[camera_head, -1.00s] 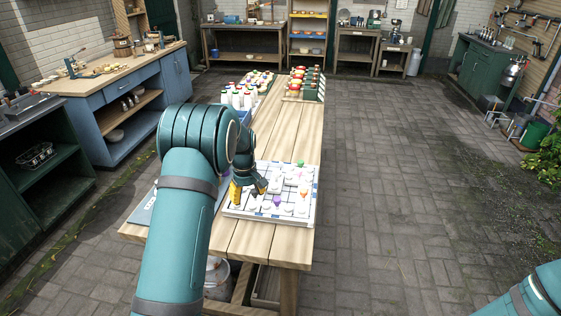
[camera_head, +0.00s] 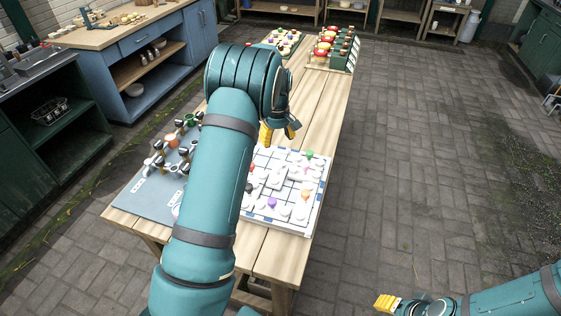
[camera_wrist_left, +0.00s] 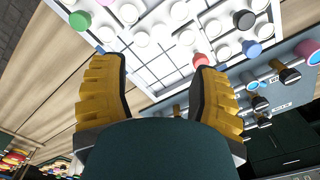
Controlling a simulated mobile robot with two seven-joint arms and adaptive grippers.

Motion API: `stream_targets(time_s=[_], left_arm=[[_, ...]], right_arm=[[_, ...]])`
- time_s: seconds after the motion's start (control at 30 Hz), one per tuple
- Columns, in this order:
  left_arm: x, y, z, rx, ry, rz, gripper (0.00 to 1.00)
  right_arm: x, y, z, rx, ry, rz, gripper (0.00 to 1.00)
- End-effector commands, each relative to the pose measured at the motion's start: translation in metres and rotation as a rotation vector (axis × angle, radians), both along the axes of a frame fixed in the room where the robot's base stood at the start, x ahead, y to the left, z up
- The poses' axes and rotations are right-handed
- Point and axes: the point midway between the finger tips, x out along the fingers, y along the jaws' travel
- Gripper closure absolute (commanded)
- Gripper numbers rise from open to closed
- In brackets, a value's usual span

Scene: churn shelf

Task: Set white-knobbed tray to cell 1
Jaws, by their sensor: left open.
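A white board (camera_head: 312,222) with a grid of blue-edged cells lies on the wooden table. It carries several white knobs, which also show in the wrist view (camera_wrist_left: 180,11), and single green (camera_head: 309,154), purple (camera_head: 271,202), red, orange and black ones. I cannot tell which white-knobbed piece is the tray, nor read the cell numbers. My left gripper (camera_head: 279,131) is open and empty above the board's far edge; in the wrist view its yellow fingers stand wide apart. My arm hides the board's left part. My right gripper (camera_head: 385,303) is off the table at lower right; its opening is unclear.
A grey mat (camera_head: 140,208) with several dark-handled items lies left of the board, partly behind my arm. A green rack (camera_head: 343,55) with red-and-yellow items and a tray of small pieces (camera_head: 284,38) stand at the table's far end. The table's right strip is bare.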

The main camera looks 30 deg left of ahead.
Motion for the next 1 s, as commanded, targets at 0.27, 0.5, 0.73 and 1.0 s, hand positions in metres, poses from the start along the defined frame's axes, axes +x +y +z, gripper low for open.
stream_targets(time_s=[0.27, 0.5, 0.73, 1.0], left_arm=[[-0.001, 0.000, -0.056, 0.000, 0.004, 0.000, 0.39], [-0.001, 0.000, -0.097, 0.000, 0.004, 0.000, 0.39], [0.000, 0.000, -0.117, 0.000, 0.001, -0.001, 0.39], [0.000, 0.000, -0.120, 0.000, 0.000, -0.001, 0.39]], right_arm=[[0.000, 0.000, -0.001, 0.000, 0.000, 0.000, 0.53], [0.000, 0.000, -0.001, 0.000, -0.001, 0.000, 0.53], [0.000, 0.000, -0.001, 0.000, -0.001, 0.000, 0.53], [0.000, 0.000, -0.001, 0.000, -0.001, 0.000, 0.53]])
